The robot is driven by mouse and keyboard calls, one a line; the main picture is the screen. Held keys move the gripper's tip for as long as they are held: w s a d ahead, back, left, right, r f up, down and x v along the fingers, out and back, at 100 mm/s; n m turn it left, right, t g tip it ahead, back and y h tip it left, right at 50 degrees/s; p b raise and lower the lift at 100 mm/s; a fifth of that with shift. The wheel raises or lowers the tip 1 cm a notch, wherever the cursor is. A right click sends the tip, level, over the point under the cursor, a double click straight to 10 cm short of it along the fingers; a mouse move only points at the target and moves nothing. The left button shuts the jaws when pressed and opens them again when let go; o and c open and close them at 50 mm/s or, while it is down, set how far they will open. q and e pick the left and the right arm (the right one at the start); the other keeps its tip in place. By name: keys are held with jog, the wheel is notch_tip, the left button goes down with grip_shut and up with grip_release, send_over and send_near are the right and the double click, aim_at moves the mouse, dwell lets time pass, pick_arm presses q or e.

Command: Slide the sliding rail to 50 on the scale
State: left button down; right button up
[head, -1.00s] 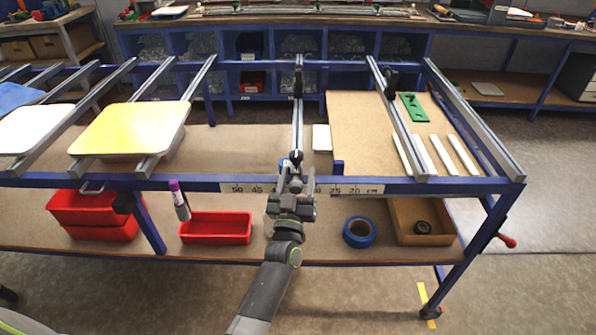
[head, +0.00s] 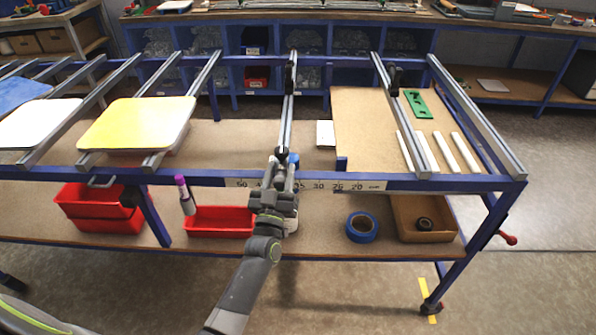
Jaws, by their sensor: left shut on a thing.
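The grey sliding rail (head: 287,115) runs from the front beam to the back of the blue frame, with black fittings near both ends. My left gripper (head: 279,168) is shut on the rail's front end, at the beam. The white scale (head: 330,185) is on the front beam, with 50 at its left end and 20 near its right end. The gripper and wrist hide the marks between 50 and 35, so the rail's front end is roughly around 40, right of the 50 mark. My right gripper is not in view.
A yellow-topped board (head: 137,123) rests on other rails to the left. Another rail (head: 400,115) stands to the right. Below are a red tray (head: 220,221), a marker (head: 186,195) and blue tape (head: 361,227). The span beside the rail's left is clear.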

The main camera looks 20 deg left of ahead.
aim_at(240, 174)
pick_arm(q)
jog(key=s+a, duration=0.1)
jog(key=a, duration=0.5)
jog(key=s+a+p, duration=0.1)
jog(key=a, duration=0.2)
jog(key=shift+s+a, duration=0.3)
jog(key=shift+s, duration=0.05)
jog(key=c, duration=1)
grip_release()
jog(key=shift+w, duration=0.1)
jog(key=shift+c, duration=0.2)
jog(key=shift+f, duration=0.1)
jog(key=b+v, duration=0.4)
jog(key=v, duration=1.3)
jog(key=shift+s+b, duration=0.2)
jog(key=shift+b, duration=0.15)
jog(key=shift+f, duration=0.1)
